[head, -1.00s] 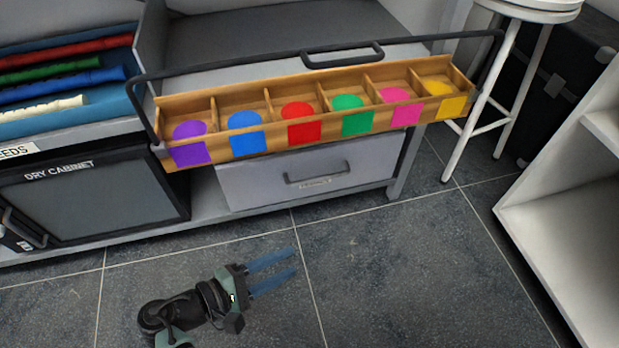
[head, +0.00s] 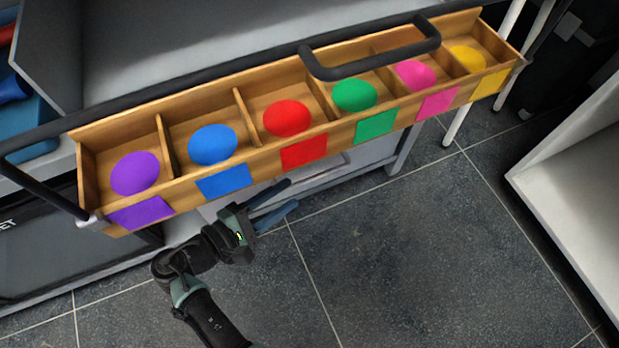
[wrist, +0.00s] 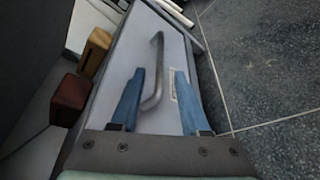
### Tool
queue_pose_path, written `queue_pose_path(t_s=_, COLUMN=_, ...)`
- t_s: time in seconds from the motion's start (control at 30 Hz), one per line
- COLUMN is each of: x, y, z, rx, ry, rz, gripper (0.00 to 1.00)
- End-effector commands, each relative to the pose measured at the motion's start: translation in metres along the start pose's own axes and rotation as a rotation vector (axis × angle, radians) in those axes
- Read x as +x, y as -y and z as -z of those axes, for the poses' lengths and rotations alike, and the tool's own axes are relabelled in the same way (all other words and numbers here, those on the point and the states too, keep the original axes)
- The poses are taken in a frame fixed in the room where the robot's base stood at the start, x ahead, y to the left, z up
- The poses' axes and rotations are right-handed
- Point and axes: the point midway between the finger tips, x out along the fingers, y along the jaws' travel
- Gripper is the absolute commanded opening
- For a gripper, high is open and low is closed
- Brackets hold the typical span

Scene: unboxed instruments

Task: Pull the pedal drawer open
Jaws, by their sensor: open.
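The pedal drawer has a pale grey front (head: 374,154), mostly hidden in the head view behind the wooden tray and my gripper. In the wrist view the drawer front (wrist: 143,45) fills the middle, with a grey bar handle (wrist: 157,62) and a small white label (wrist: 173,86). The drawer looks shut. My gripper (head: 293,193) is open and empty, below the tray and in front of the drawer. In the wrist view its blue fingers (wrist: 160,72) lie apart, one on each side of the handle in the picture. I cannot tell whether they touch it.
A wooden tray (head: 240,165) with coloured compartments hangs above my gripper, inside a dark rail (head: 240,80). A white shelf unit (head: 575,185) stands at the right. The tiled floor (head: 420,250) in front is clear. Two brown blocks (wrist: 95,52) (wrist: 70,98) lie left of the drawer.

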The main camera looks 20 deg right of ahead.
Motion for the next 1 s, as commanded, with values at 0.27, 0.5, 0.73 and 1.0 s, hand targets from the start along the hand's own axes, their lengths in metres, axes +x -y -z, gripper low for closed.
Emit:
queue_pose_path(t_s=0.27, x=0.057, y=0.005, z=0.002, rx=0.002, ry=0.003, rz=0.002, gripper=0.46)
queue_pose_path(t_s=0.5, x=0.075, y=0.002, z=0.001, rx=0.000, ry=0.000, rz=0.001, gripper=0.46)
queue_pose_path(t_s=0.73, x=0.077, y=0.000, z=0.000, rx=0.000, ry=-0.001, rz=0.000, gripper=0.46)
queue_pose_path(t_s=1.0, x=0.077, y=0.000, z=0.000, rx=0.000, ry=-0.001, rz=0.001, gripper=0.14)
